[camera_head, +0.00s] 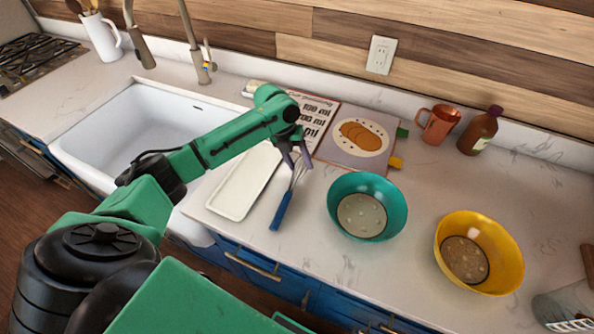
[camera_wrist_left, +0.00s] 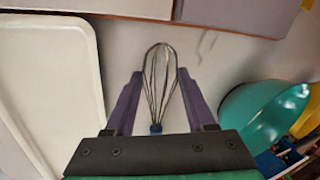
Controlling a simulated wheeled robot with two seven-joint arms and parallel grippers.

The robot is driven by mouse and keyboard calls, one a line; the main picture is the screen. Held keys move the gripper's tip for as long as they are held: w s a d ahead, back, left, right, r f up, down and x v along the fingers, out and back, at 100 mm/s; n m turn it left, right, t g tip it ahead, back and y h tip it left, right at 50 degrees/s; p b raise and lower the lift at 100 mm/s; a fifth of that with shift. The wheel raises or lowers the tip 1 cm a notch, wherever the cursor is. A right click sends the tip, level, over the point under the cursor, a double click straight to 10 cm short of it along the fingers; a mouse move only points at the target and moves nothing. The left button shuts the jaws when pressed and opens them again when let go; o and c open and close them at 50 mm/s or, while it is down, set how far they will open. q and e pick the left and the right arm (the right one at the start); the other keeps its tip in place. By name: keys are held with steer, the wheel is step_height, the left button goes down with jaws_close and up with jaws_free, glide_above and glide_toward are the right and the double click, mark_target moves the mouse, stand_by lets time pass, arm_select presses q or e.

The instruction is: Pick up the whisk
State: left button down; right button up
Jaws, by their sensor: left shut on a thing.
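The whisk (camera_head: 284,204) has a blue handle and thin wire loops and lies between the white tray and the teal bowl. My left gripper (camera_head: 296,162) is over its wire end, with the handle pointing toward the counter's front edge. In the left wrist view the whisk's wires (camera_wrist_left: 158,80) stand between the two purple fingers of my left gripper (camera_wrist_left: 158,85). The gripper is shut on the whisk. Part of the handle is hidden behind the gripper body in that view. I cannot tell whether the whisk is clear of the counter. My right gripper is not in view.
A white tray (camera_head: 232,212) lies close on the left, and a teal bowl (camera_head: 340,194) stands close on the right. A yellow bowl (camera_head: 506,246) is farther right. Books (camera_head: 343,152) lie behind. A copper mug (camera_head: 438,125) and brown bottle (camera_head: 478,132) stand at the back. The sink (camera_head: 140,98) is left.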

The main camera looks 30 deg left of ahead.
arm_select(q)
step_height(320, 180, up, 20)
steer(key=b, duration=0.4)
steer(key=shift+d, duration=0.1)
